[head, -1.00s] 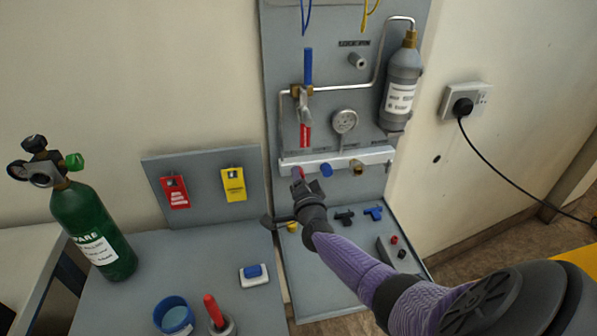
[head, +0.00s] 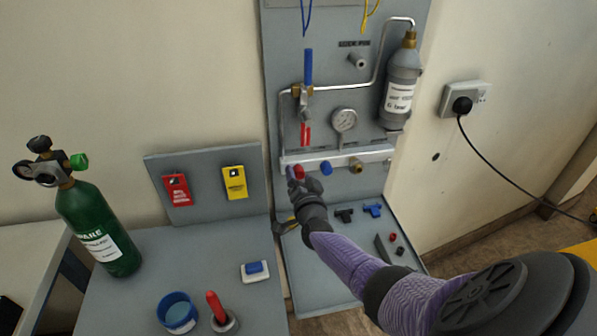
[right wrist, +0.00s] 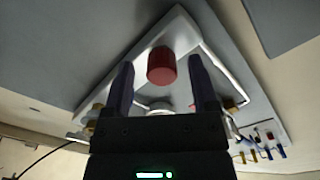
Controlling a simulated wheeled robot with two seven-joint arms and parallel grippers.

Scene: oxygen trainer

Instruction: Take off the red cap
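The red cap (head: 299,171) sits at the left end of the white manifold bar (head: 342,159) on the upright grey panel. My right gripper (head: 294,174) reaches up to it from below and partly covers it in the head view. In the right wrist view the red cap (right wrist: 161,65) lies between the two dark fingertips of my right gripper (right wrist: 160,75), with a gap on each side. The gripper is open and holds nothing. My left gripper is not in view.
A blue cap (head: 326,167) and a brass fitting (head: 356,166) sit along the bar to the right. A red lever (head: 306,134) hangs above. The grey shelf below holds small fittings. A green cylinder (head: 100,230) stands at the left.

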